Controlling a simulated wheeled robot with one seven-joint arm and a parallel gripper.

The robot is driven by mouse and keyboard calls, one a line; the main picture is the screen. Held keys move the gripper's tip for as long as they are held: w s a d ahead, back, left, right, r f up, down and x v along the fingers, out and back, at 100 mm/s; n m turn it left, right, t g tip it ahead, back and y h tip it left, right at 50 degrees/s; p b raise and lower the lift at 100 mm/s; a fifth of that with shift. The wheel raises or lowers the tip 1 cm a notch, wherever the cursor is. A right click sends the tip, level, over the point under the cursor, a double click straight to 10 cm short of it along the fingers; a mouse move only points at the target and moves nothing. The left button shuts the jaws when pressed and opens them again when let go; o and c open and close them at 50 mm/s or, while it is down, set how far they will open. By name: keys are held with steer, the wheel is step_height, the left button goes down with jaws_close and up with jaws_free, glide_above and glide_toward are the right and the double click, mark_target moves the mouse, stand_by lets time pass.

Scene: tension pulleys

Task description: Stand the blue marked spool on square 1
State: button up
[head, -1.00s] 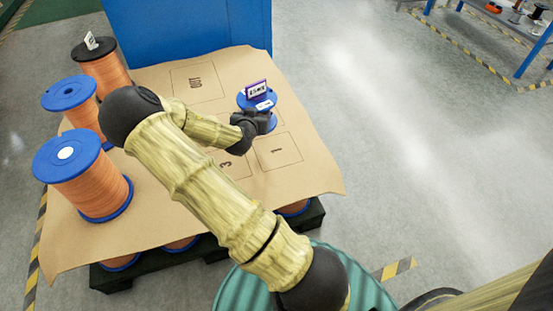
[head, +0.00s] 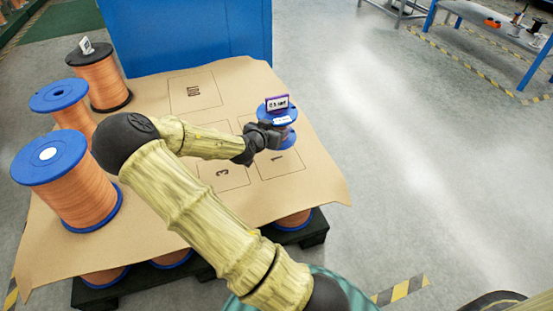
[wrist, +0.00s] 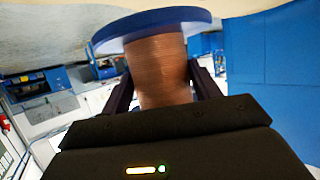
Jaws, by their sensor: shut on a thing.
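The blue spool (head: 287,139) has blue end discs, a white label and a purple-framed tag on its top. My gripper (head: 266,134) is shut on its copper-wound middle and holds it upright. In the wrist view the spool (wrist: 160,65) sits between the two fingers of my gripper (wrist: 165,88). Square 1 (head: 284,168) is an outlined, numbered box on the brown sheet. In the head view the spool's lower disc overlaps the far edge of square 1. I cannot tell whether it touches the sheet.
The brown sheet (head: 315,183) covers a dark pallet (head: 313,231). Square 3 (head: 222,177) lies left of square 1, and another marked box (head: 194,92) lies farther back. Several larger copper spools (head: 75,185) stand at the left. A blue panel (head: 188,38) rises behind.

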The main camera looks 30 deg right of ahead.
steer(key=shift+f+b, duration=1.25)
steer(key=shift+f, duration=1.15)
steer(key=shift+f+b, duration=1.4)
steer(key=shift+f, duration=1.1)
steer(key=shift+f, duration=0.15)
steer(key=o, duration=1.4)
